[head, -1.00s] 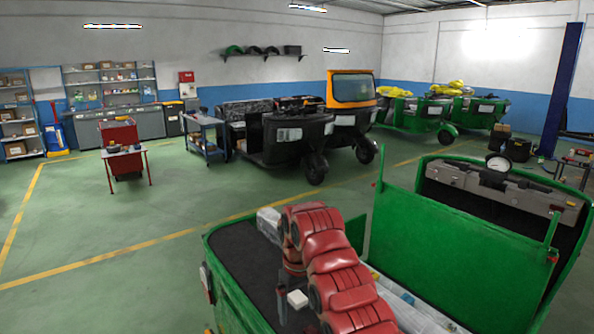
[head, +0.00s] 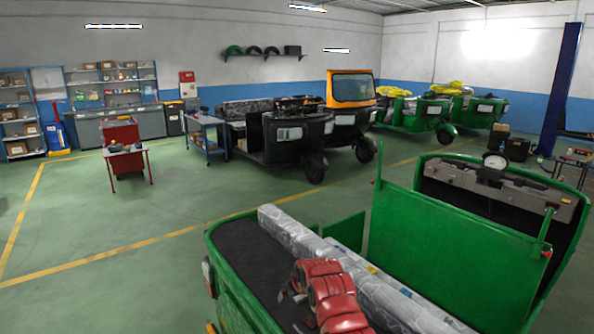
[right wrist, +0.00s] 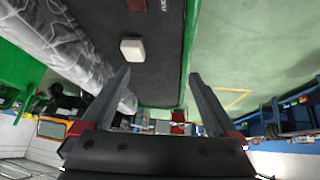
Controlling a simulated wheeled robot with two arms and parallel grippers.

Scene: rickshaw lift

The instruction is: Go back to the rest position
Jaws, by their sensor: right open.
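My right gripper (right wrist: 157,85) is open in the right wrist view, with nothing between its two fingers. In the head view my red right arm enters from the bottom, over the bed of the green rickshaw (head: 440,235). Its gripper end is small there and partly hidden by the arm. A small white block (right wrist: 132,48) lies on the dark bed floor (right wrist: 150,85), beyond the fingertips and apart from them. I cannot make out this block in the head view now. My left gripper is not in view.
A long silver-wrapped bundle (head: 300,235) lies along the rickshaw bed beside my arm. The green side panel and front wall rise to the right. A red cart (head: 125,150), blue trolley (head: 205,135) and black rickshaw (head: 290,135) stand farther off. Green floor to the left is open.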

